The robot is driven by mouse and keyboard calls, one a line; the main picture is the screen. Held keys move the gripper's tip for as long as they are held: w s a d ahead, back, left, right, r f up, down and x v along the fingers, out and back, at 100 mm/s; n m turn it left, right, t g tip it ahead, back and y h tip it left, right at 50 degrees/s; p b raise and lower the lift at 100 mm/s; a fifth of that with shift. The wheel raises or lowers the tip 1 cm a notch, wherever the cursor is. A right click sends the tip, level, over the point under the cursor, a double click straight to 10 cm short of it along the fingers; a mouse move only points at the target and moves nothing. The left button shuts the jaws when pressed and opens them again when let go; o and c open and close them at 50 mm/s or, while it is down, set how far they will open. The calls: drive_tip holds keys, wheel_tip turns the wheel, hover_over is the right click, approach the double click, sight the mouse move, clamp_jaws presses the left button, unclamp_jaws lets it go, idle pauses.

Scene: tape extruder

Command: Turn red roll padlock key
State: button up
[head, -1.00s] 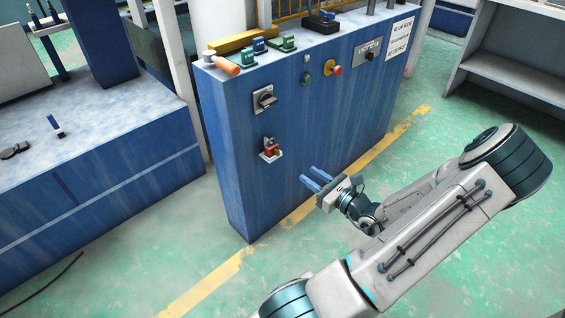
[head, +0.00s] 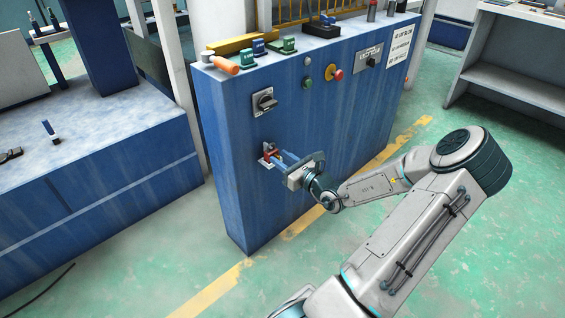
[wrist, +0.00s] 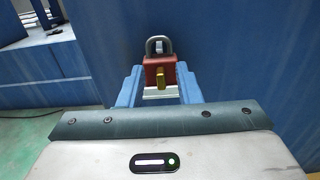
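The red padlock (wrist: 160,72) hangs on the front of the blue cabinet, with its grey shackle at the top. A brass-coloured key (wrist: 161,80) sticks out of it toward the wrist camera. In the head view the red padlock (head: 268,151) is partly covered by my gripper (head: 277,159). In the wrist view my gripper (wrist: 160,95) has its two blue fingers apart, one on each side of the lower padlock and key. A gap shows between the fingers. Whether the fingertips touch the padlock cannot be told.
The blue cabinet (head: 300,120) carries a rotary switch (head: 264,101) above the padlock, and a red button (head: 337,75) and a black knob (head: 372,61) to the right. A blue bench (head: 110,165) stands left.

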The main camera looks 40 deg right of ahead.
drive_tip(key=shift+w, duration=0.1)
clamp_jaws()
